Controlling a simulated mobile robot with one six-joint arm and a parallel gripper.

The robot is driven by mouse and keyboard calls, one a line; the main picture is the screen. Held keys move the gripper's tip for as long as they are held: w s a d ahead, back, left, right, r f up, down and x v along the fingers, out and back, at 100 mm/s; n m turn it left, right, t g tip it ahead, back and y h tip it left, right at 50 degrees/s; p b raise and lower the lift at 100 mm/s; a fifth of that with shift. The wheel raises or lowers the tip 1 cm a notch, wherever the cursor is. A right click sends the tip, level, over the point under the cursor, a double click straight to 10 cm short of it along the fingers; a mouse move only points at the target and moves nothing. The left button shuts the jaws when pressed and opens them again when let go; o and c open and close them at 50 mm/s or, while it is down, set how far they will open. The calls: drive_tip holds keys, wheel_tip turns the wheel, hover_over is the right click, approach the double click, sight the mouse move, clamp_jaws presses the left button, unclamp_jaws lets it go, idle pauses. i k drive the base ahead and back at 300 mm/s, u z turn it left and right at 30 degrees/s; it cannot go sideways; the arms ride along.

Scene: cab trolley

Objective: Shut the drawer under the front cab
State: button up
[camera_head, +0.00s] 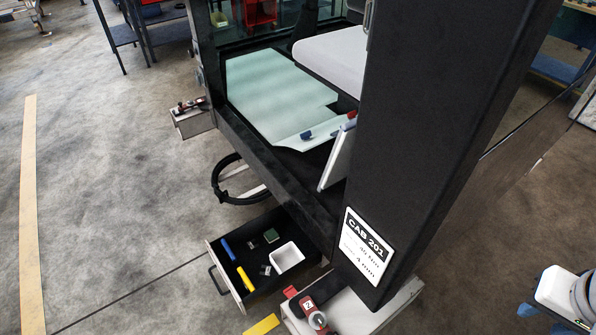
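The drawer (237,290) under the front cab (290,195) stands pulled out toward the lower left, its dark inside showing. A black bar handle (217,281) is on its front face. The drawer holds a blue tool (228,250), a yellow tool (246,279), a white open box (287,257), a green square piece (271,236) and small metallic pieces. The drawer's back end is hidden beneath the cab.
A black cab post (430,120) with a "CAB 201" sign (363,248) stands right of the drawer. A red device (310,312) sits on the pale base at its foot. A black hose loop (222,186) hangs behind the drawer. The floor (120,230) left of the drawer is clear.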

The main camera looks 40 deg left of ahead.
sight(278, 219)
drive_tip(key=z, duration=0.15)
drive_tip(key=k, duration=0.95)
drive_tip(key=u, duration=2.05)
drive_tip(key=i, duration=1)
drive_tip(key=k, duration=0.4)
drive_tip(key=u, duration=0.65)
drive_tip(key=i, duration=0.7)
